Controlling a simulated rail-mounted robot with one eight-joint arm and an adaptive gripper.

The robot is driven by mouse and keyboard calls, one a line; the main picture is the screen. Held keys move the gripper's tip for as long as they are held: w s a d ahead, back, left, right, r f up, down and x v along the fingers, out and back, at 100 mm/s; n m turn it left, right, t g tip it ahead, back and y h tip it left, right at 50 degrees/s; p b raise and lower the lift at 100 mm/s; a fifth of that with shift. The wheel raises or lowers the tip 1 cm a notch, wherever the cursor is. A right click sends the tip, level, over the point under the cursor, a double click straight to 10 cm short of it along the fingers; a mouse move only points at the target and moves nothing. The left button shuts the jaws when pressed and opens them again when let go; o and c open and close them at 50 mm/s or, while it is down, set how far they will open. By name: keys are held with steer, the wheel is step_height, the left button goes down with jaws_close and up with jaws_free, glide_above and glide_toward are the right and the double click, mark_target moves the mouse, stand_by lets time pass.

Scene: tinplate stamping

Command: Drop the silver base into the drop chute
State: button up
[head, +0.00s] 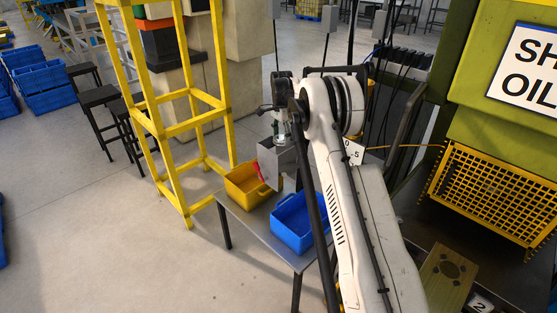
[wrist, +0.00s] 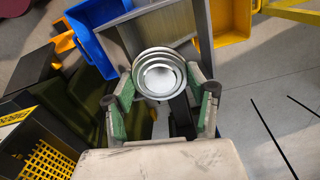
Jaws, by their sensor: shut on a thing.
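The silver base (wrist: 158,75) is a round metal piece with concentric rings. It sits between the green-padded fingers of my gripper (wrist: 160,88) in the wrist view, and the fingers are shut on it. In the head view my gripper (head: 280,128) is above a grey box-like chute (head: 280,163), with the base partly hidden by my arm and small. The chute also shows in the wrist view (wrist: 150,32), behind the base. The base looks above the chute; I cannot tell the exact gap or how well it is centred over the opening.
A yellow bin (head: 240,190) and a blue bin (head: 290,225) stand on the grey table (head: 249,228) beside the chute. A yellow frame (head: 160,130) stands to the left. A green press with a yellow mesh guard (head: 490,195) is on the right.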

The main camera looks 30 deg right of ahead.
steer(key=shift+f, duration=0.25)
steer(key=o, duration=0.9)
steer(key=shift+c, duration=0.2)
step_height(320, 180, up, 12)
